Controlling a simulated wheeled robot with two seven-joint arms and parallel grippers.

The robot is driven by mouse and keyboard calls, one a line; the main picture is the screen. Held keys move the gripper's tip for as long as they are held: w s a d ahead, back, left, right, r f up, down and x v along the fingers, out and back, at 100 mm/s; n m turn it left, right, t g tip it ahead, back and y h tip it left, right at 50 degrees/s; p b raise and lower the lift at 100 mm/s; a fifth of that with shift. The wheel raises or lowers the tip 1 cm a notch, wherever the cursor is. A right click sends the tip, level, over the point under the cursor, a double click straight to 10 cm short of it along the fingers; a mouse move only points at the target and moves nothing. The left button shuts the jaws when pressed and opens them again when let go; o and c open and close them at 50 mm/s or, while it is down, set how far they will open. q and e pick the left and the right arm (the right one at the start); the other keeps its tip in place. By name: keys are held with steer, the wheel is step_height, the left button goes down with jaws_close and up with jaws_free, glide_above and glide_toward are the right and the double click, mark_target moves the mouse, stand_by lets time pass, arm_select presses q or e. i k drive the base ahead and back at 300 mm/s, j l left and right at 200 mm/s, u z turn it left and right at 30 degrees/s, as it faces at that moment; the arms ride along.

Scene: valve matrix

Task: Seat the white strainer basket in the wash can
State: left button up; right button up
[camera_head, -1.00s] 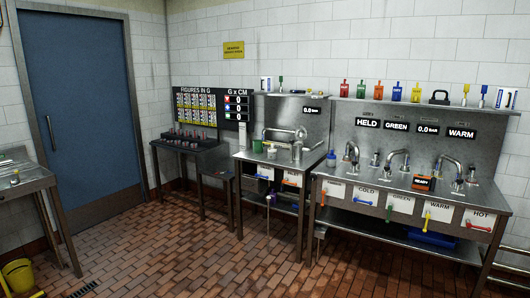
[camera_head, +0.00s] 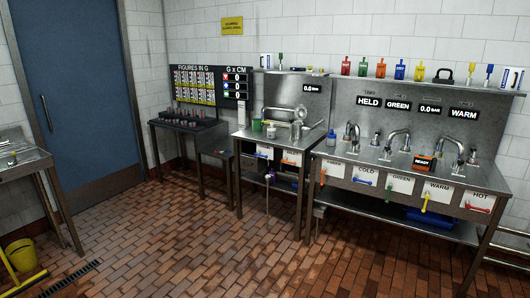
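Neither of my grippers is in view. I cannot pick out the white strainer basket or the wash can for certain at this distance. On the smaller steel sink bench (camera_head: 250,135) stand a small green vessel (camera_head: 256,125), a small pale vessel (camera_head: 271,131) beside it, and another small light cup-like thing (camera_head: 295,131) under the tap. Whether any of these is the basket or the can is too small to tell.
A long steel bench (camera_head: 340,155) with several taps and coloured levers stands at the right. A dark table (camera_head: 185,124) stands at the back. A steel table (camera_head: 20,165) and yellow bucket (camera_head: 20,255) are at the left. The brick floor (camera_head: 170,235) between is clear.

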mark_target(257, 124)
steer(key=i+z, duration=0.4)
steer(key=i, duration=1.2)
steer(key=i+u, duration=0.2)
steer(key=i, duration=0.25)
steer(key=i+l+u, duration=0.2)
steer(key=i, duration=0.25)
steer(key=i+l+u, duration=0.25)
steer(key=i, duration=0.2)
steer(key=i+l+u, duration=0.2)
steer(key=i, duration=0.2)
